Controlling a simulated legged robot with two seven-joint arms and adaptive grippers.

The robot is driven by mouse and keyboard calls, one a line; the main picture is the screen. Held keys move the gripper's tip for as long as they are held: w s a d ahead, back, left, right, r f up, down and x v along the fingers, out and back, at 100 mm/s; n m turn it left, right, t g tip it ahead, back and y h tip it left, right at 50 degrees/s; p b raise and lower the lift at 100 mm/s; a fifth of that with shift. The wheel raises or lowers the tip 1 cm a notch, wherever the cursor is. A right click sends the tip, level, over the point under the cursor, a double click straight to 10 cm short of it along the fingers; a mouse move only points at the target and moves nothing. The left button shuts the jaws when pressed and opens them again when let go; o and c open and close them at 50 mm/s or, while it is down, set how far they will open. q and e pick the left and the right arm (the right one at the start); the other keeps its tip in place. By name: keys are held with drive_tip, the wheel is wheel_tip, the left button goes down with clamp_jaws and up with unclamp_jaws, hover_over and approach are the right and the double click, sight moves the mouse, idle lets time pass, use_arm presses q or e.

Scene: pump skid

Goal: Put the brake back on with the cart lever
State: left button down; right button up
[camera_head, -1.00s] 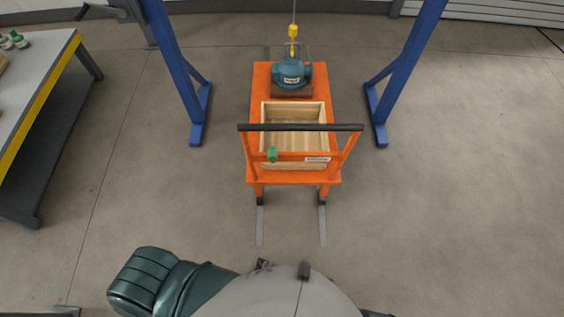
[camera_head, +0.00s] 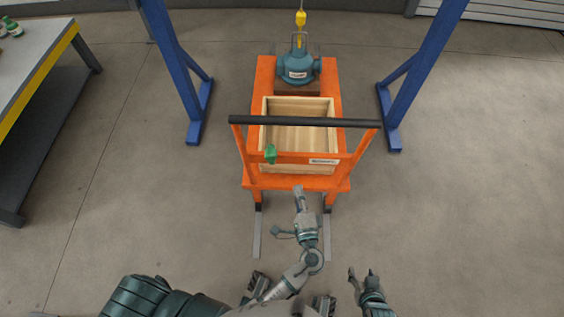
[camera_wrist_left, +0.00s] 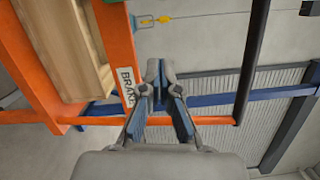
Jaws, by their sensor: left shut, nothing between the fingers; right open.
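The orange cart (camera_head: 250,181) stands ahead with its black push handle (camera_head: 305,122) towards me. A green lever (camera_head: 270,153) sits on the left part of the crossbar under the handle. A white label (camera_head: 324,161) is on the crossbar's right part; in the left wrist view its text reads BRAKE (camera_wrist_left: 127,87). My left gripper (camera_head: 298,190) is shut and empty, at the cart's near edge in the picture, below and right of the lever. In the left wrist view its fingers (camera_wrist_left: 160,72) appear beside the label; the lever is not visible there. My right gripper (camera_head: 361,277) is open and empty, lower right.
The cart carries an open wooden box (camera_head: 298,106) and a teal pump (camera_head: 298,69) under a yellow hook (camera_head: 301,19). Blue gantry legs (camera_head: 178,65) (camera_head: 424,65) stand either side. A workbench (camera_head: 35,60) is at left. Floor right of the cart is clear.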

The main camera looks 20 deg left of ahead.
sight(271, 159)
use_arm(q)
drive_tip(key=w+a, duration=0.8)
drive_tip(key=shift+r, duration=0.35)
use_arm(e)
drive_tip(key=shift+s+d+f, duration=0.15)
drive_tip(key=shift+d+f, duration=0.05)
drive_tip(key=shift+d, duration=0.05)
use_arm(q)
drive_tip(key=shift+a, duration=0.1)
